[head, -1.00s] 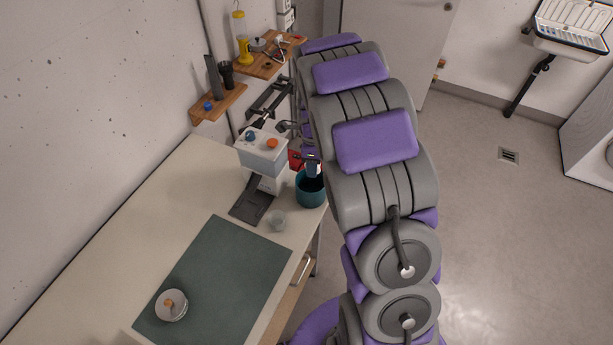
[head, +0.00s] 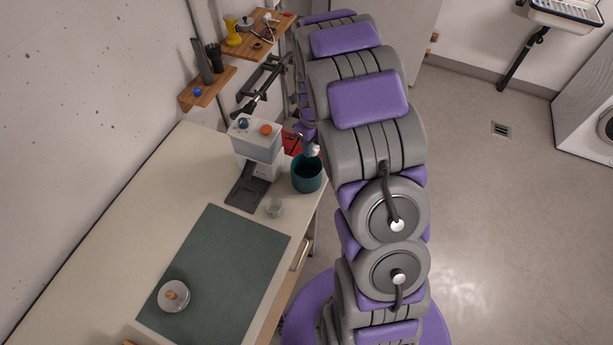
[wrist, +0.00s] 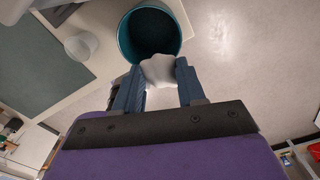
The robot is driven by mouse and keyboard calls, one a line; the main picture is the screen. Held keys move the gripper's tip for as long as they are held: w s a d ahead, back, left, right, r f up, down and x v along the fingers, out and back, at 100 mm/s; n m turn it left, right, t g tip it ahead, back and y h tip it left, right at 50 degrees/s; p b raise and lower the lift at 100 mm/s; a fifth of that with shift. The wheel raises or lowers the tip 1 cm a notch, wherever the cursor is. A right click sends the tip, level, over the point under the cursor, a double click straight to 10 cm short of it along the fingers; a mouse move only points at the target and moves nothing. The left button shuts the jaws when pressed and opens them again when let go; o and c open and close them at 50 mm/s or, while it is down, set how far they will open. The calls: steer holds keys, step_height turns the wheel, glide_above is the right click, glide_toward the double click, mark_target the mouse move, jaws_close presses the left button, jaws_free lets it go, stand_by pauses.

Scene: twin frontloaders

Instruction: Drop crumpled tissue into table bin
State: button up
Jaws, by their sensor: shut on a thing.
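The table bin is a round teal container (head: 307,175) standing at the right edge of the table in the head view. It also shows at the top of the wrist view (wrist: 123,40), with its dark opening facing up. My gripper (wrist: 158,72) is shut on a white crumpled tissue (wrist: 159,68), held between its two blue-grey fingers. In the wrist view the tissue overlaps the near rim of the bin. In the head view the pale tissue (head: 312,151) shows just above the bin's far rim, and my arm hides most of the gripper.
A grey-and-white machine (head: 257,145) stands left of the bin. A small clear cup (head: 274,207) is in front. Wooden shelves (head: 210,88) with tools are on the wall. The floor to the right is open.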

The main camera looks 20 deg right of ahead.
steer(key=shift+f, duration=1.1)
steer(key=o, duration=1.1)
steer(key=shift+r, duration=0.1)
step_height(320, 180, up, 17)
steer(key=shift+r, duration=0.1)
